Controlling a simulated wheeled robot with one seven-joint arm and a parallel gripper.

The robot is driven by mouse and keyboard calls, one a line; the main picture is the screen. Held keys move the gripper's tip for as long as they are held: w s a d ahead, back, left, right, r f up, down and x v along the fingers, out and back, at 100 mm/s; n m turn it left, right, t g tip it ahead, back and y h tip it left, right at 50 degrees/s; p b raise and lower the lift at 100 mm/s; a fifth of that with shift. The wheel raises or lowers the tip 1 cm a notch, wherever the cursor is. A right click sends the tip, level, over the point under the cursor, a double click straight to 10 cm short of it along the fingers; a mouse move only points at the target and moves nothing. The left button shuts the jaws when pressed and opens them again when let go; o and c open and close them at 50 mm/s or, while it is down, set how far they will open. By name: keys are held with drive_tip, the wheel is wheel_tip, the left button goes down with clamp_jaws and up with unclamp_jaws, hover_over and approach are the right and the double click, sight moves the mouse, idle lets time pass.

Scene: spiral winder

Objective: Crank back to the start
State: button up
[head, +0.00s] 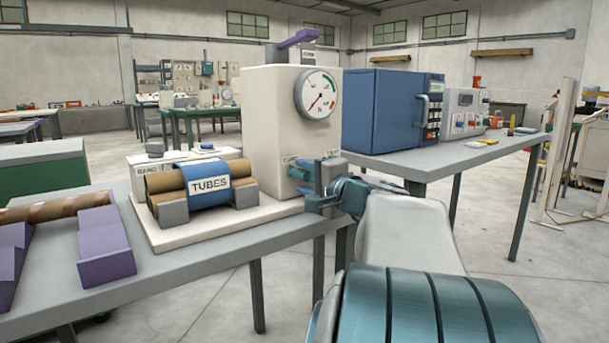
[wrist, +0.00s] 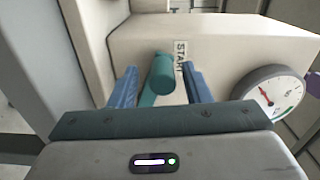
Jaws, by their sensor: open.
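The winder is a cream box (head: 262,120) with a round gauge (head: 318,95), standing at the right end of the near table. The gauge also shows in the wrist view (wrist: 270,92). A teal crank handle (wrist: 162,72) sticks out from the box beside a "START" label (wrist: 181,56). My gripper (head: 322,178) is at the box's near side. In the wrist view its blue fingers (wrist: 160,82) are open, one on each side of the handle. I cannot tell whether either finger touches it. In the head view my gripper largely hides the crank.
A cradle holds brown tubes with a blue "TUBES" band (head: 208,185) left of the box. Purple blocks (head: 104,245) and a striped tube (head: 60,207) lie farther left. A second table (head: 440,160) at the right carries a blue machine (head: 385,110). Open floor lies between the tables.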

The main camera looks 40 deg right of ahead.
drive_tip(key=s+p, duration=0.2)
drive_tip(key=s, duration=1)
drive_tip(key=shift+s+d+p, duration=0.15)
drive_tip(key=shift+s+p, duration=0.05)
drive_tip(key=shift+p, duration=0.1)
